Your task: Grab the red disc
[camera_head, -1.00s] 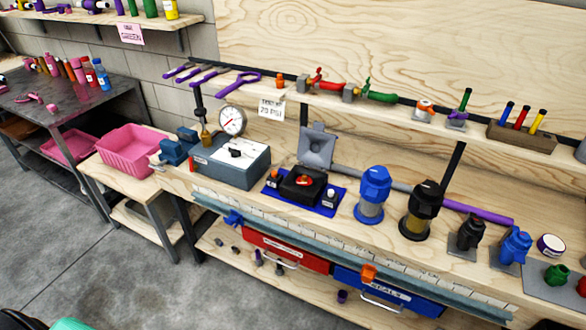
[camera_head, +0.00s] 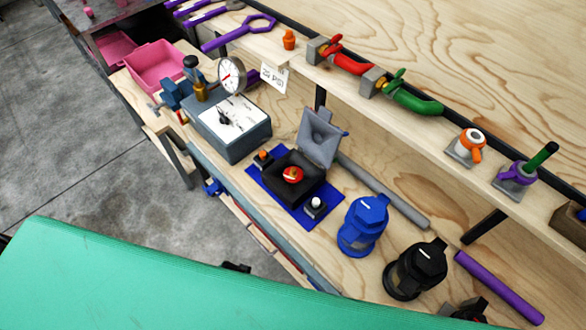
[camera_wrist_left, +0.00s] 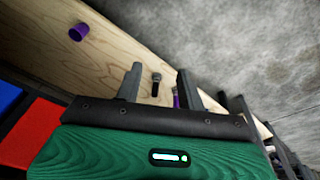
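The red disc (camera_head: 292,174) sits inside an open black case (camera_head: 280,187) on a blue mat (camera_head: 267,182) on the bench, in the head view. The case's grey lid (camera_head: 319,138) stands raised behind it. My left gripper (camera_wrist_left: 157,72) shows in the left wrist view with its two fingers apart and nothing between them. It points at a wooden shelf and the concrete floor, and the disc is not in that view. My green arm covers the lower left of the head view. My right gripper is in neither view.
A grey gauge box (camera_head: 229,124) stands left of the mat. A blue filter housing (camera_head: 363,226) and a black one (camera_head: 415,270) stand to its right. A pink bin (camera_head: 160,66) is at upper left. A purple cap (camera_wrist_left: 78,32) lies on the wooden shelf (camera_wrist_left: 62,58).

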